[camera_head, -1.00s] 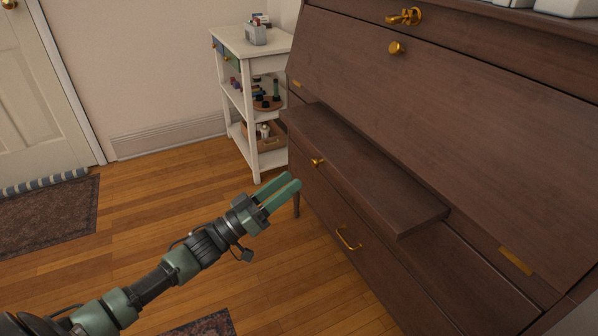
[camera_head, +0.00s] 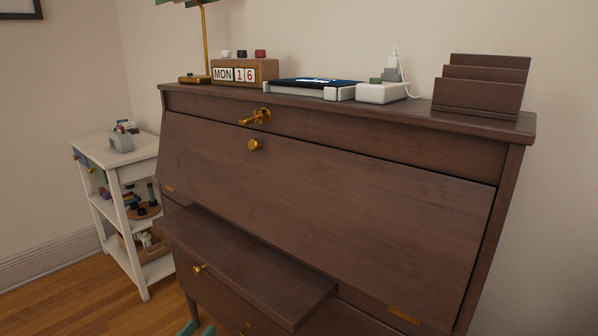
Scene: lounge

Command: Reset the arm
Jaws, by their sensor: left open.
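The rest of the left arm is below the picture. My right gripper is not in view.
The desk's slanted front is closed, with a brass knob (camera_head: 255,145) and a brass latch (camera_head: 262,116). A calendar block (camera_head: 244,72), a tablet and a letter rack (camera_head: 482,85) stand on top. A white shelf cart (camera_head: 115,150) is at left, with open wood floor (camera_head: 60,305) before it.

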